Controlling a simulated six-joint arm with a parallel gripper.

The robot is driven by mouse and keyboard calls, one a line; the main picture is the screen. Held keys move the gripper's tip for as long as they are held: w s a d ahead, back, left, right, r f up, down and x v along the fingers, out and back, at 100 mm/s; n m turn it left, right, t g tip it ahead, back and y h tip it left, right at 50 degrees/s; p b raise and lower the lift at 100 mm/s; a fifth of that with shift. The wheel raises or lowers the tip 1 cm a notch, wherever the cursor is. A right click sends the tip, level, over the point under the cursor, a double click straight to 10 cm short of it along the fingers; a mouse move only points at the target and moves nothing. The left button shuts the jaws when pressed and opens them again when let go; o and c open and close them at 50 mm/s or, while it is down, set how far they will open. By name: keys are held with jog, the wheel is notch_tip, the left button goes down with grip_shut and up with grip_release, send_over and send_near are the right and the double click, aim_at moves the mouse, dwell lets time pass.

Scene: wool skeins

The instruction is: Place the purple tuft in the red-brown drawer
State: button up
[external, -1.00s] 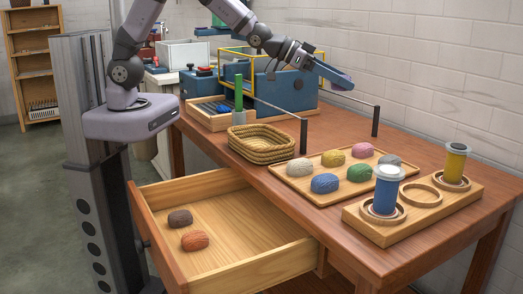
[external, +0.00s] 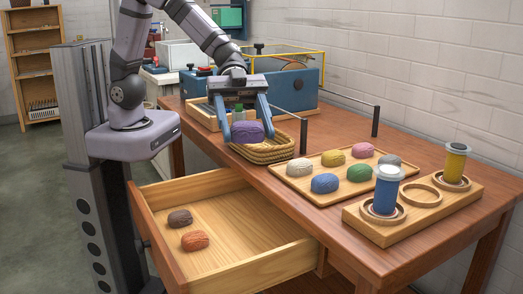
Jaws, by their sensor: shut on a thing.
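The purple tuft (external: 247,132) is a rounded wool skein. My gripper (external: 248,125) is shut on it, with one blue finger on each side, and it shows in front of and above the left part of the woven basket (external: 280,151). I cannot tell whether the tuft touches the basket rim. The red-brown drawer (external: 165,246) is pulled open below the table's front, to the lower left of my gripper. A dark brown skein (external: 179,218) and an orange-brown skein (external: 195,240) lie in its left part.
A wooden tray (external: 296,183) holds several coloured skeins. Right of it, a wooden stand (external: 388,235) bears a blue spool (external: 386,194) and a yellow spool (external: 455,163). A dark post (external: 303,136) rises beside the basket. The drawer's right part is bare.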

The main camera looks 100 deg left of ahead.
jog(key=s+d+f+m+g+h+b, duration=0.1)
jog(key=s+d+f+m+g, duration=0.25)
jog(key=s, duration=0.45)
send_over(214, 261)
jog(key=w+d, duration=0.2)
jog(key=d, duration=0.2)
notch_tip(214, 261, down, 18)
jog(key=shift+s+a+f, duration=0.15)
jog(key=shift+s+a, duration=0.05)
jog(key=shift+a, duration=0.05)
jog(key=shift+n, duration=0.25)
jog(key=shift+f+b, duration=0.5)
jog(key=shift+f, duration=5)
jog(key=shift+c, duration=0.2)
jog(key=shift+f, duration=0.1)
jog(key=o, duration=1)
jog(key=shift+o, duration=0.2)
jog(key=shift+r, duration=0.25)
jog(key=v, duration=1.2)
jog(key=shift+s+f, duration=0.2)
jog(key=shift+f, duration=0.05)
